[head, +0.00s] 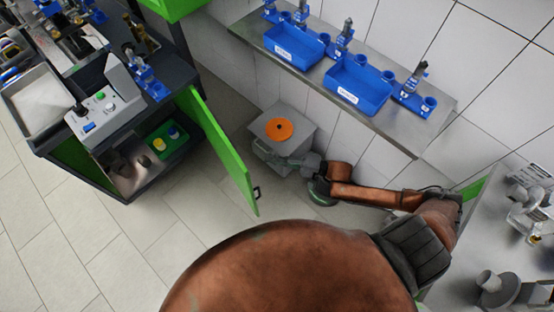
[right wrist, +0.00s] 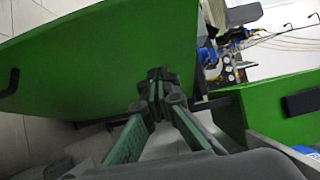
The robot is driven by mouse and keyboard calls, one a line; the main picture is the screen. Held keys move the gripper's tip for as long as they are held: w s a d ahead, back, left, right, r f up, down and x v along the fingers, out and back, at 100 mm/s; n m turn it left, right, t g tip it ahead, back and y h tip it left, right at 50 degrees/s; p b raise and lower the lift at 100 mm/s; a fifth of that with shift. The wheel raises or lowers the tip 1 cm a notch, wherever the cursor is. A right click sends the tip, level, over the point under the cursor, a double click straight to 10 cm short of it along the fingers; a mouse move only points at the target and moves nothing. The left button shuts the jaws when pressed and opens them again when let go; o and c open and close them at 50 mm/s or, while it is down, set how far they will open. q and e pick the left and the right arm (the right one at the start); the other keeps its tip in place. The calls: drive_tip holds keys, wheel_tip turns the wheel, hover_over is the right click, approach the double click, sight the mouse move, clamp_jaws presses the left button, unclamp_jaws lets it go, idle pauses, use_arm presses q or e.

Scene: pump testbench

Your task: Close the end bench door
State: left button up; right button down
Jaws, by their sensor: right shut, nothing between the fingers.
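The green end bench door (head: 222,148) stands open, swung out from the dark bench at the left, with a black handle (head: 257,193) near its free edge. In the right wrist view a large green panel (right wrist: 90,55), which looks like this door, fills the upper left, with a black handle (right wrist: 10,84) at its left edge. My right gripper (right wrist: 158,80) is shut and empty, its tips in front of the panel's lower edge; I cannot tell if they touch. In the head view my right gripper (head: 262,152) is right of the door, low by the grey box. My left gripper is not in view.
A grey box (head: 300,125) with an orange disc stands by the wall. A shelf with blue bins (head: 357,88) hangs above. A grey table (head: 480,240) is at right. Floor left of the door is clear.

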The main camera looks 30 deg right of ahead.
drive_tip(key=w+a+b, duration=0.1)
drive_tip(key=w+a, duration=0.2)
drive_tip(key=a, duration=0.5)
drive_tip(key=shift+a, duration=0.1)
